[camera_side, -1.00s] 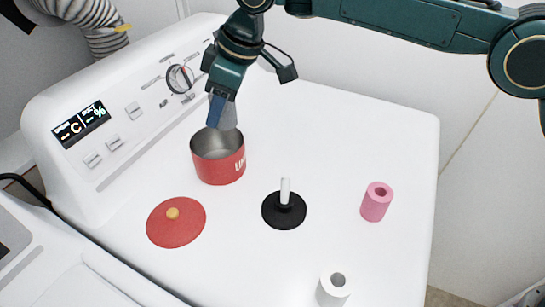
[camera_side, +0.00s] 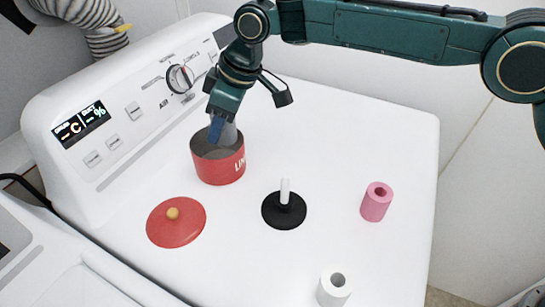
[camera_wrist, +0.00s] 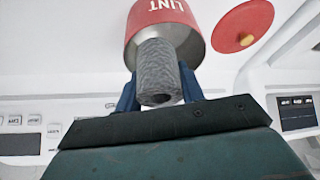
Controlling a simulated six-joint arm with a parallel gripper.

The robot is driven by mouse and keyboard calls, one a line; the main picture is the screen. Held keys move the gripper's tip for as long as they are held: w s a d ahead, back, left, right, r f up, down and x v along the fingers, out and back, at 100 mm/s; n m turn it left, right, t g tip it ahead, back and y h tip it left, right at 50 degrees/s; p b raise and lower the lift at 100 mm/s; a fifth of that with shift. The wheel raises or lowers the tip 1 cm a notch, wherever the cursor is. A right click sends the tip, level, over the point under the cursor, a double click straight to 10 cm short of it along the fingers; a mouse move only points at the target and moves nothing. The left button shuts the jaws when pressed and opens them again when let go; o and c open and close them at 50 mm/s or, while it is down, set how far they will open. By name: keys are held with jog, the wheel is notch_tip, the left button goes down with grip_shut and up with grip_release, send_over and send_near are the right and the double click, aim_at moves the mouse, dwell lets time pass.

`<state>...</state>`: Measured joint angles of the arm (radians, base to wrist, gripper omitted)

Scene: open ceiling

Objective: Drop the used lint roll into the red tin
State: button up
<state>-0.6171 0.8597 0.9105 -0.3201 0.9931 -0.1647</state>
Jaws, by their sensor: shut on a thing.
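The red tin (camera_side: 217,168) stands open on the white machine top, with white lettering on its side. It also shows in the wrist view (camera_wrist: 158,14). My gripper (camera_side: 221,132) points down at the tin's mouth. In the wrist view, my gripper (camera_wrist: 156,92) is shut on a grey, fuzzy lint roll (camera_wrist: 157,68), one blue finger on each side. The roll overlaps the tin's opening there. In the side view my fingers and the tin hide most of the roll, so how deep it sits is hard to tell.
A red lid (camera_side: 176,222) with a yellow knob lies in front of the tin. A black stand (camera_side: 284,211) with a white post is to its right. A pink roll (camera_side: 376,202) and a white roll (camera_side: 334,289) stand farther right and nearer.

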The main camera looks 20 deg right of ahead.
jog(key=shift+f, duration=0.95)
jog(key=o, duration=1)
jog(key=shift+o, duration=0.2)
jog(key=shift+r, duration=0.1)
